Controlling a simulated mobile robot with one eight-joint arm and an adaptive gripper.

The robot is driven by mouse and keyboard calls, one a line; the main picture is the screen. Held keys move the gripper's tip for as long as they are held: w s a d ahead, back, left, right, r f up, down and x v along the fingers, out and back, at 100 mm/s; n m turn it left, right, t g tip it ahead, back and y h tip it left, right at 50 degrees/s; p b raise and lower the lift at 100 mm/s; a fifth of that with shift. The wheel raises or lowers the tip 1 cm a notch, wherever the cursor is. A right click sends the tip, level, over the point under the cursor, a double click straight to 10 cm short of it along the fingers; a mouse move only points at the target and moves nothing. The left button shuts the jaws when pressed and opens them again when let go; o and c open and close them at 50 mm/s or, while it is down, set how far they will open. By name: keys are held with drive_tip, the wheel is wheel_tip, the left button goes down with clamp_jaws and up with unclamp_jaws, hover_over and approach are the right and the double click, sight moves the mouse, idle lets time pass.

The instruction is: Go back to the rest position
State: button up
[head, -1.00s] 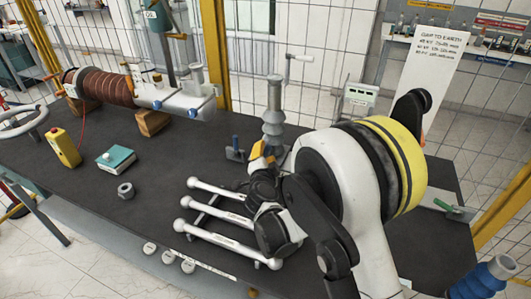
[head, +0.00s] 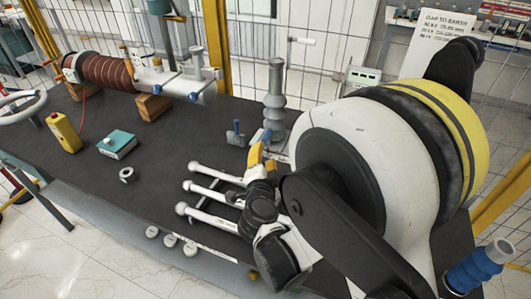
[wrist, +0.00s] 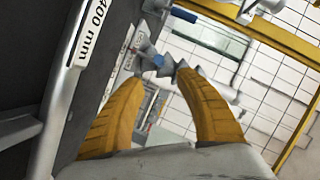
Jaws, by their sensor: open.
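My gripper (head: 262,157) is above the dark bench top in the head view, over the right ends of the white gauge rods. In the wrist view its two orange fingers (wrist: 155,97) are spread apart with nothing between them. The gripper is open and empty. A grey ribbed bushing post (head: 274,105) stands upright on the bench behind the gripper in the head view. The post's lower part is partly hidden by my gripper.
White ball-ended rods (head: 208,195) lie on a rack at the bench front. A brown ribbed bushing (head: 105,72) rests on wooden blocks (head: 152,106). A teal box (head: 117,145), a yellow control box (head: 64,133) and a metal nut (head: 127,175) sit left. Wire fencing stands behind.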

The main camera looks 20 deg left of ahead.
drive_tip(key=d+r+n+y, duration=0.2)
drive_tip(key=d+r+n, duration=0.25)
drive_tip(key=r, duration=0.55)
drive_tip(key=d+r+n+y, duration=0.35)
drive_tip(key=d+r, duration=0.25)
drive_tip(key=r, duration=0.5)
drive_tip(key=s+d+f+g+h, duration=0.2)
drive_tip(key=s+d, duration=0.4)
drive_tip(key=d, duration=0.3)
drive_tip(key=s+d+f+g+h, duration=0.3)
drive_tip(key=s+d+f, duration=0.3)
drive_tip(key=d, duration=0.3)
drive_tip(key=s+d+f+g+h, duration=0.3)
drive_tip(key=s+d+f+h, duration=0.1)
drive_tip(key=s+d, duration=0.4)
drive_tip(key=shift+d+f+n, duration=0.35)
drive_tip(key=shift+d+n, duration=0.05)
drive_tip(key=shift+d, duration=0.25)
drive_tip(key=shift+a+h, duration=0.15)
drive_tip(key=shift+h, duration=0.1)
